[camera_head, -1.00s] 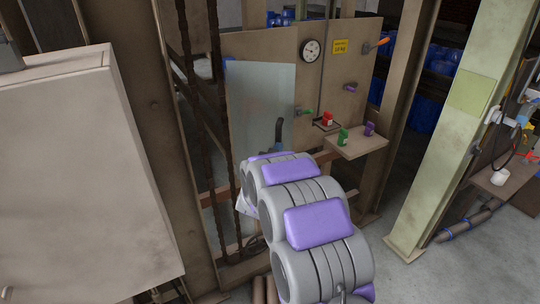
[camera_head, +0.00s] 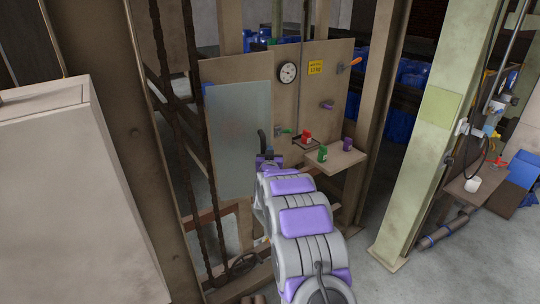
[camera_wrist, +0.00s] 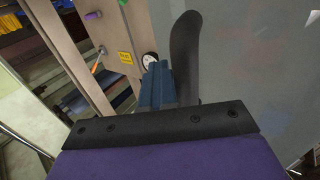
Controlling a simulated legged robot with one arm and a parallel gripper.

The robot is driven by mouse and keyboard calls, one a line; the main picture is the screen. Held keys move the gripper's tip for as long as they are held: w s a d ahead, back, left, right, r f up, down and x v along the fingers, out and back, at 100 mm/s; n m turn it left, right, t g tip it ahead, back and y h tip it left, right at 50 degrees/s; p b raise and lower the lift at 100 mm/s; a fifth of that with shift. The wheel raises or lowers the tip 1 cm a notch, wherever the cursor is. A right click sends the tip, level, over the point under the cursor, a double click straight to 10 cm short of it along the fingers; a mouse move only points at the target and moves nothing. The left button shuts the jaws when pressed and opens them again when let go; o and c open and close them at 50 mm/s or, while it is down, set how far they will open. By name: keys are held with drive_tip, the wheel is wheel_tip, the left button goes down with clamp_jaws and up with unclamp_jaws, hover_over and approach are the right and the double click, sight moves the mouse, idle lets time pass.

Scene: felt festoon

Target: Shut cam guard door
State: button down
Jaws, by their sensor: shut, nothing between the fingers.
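The cam guard door appears to be the pale translucent panel (camera_head: 235,130) at the left of a beige board in the head view. It also fills much of the right side in the wrist view (camera_wrist: 255,65). Its exact angle to the board is hard to tell. My gripper (camera_head: 264,145) is at the panel's lower right edge in the head view. My arm hides the area below.
The beige board (camera_head: 310,90) carries a round gauge (camera_head: 288,72), a yellow label (camera_head: 315,67), an orange handle (camera_head: 349,66) and a purple knob (camera_head: 327,104). A small shelf (camera_head: 343,160) holds green and purple items. Posts stand either side; a large beige box (camera_head: 50,200) is near left.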

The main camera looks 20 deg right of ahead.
drive_tip(key=shift+w+p, duration=0.3)
drive_tip(key=shift+w, duration=1)
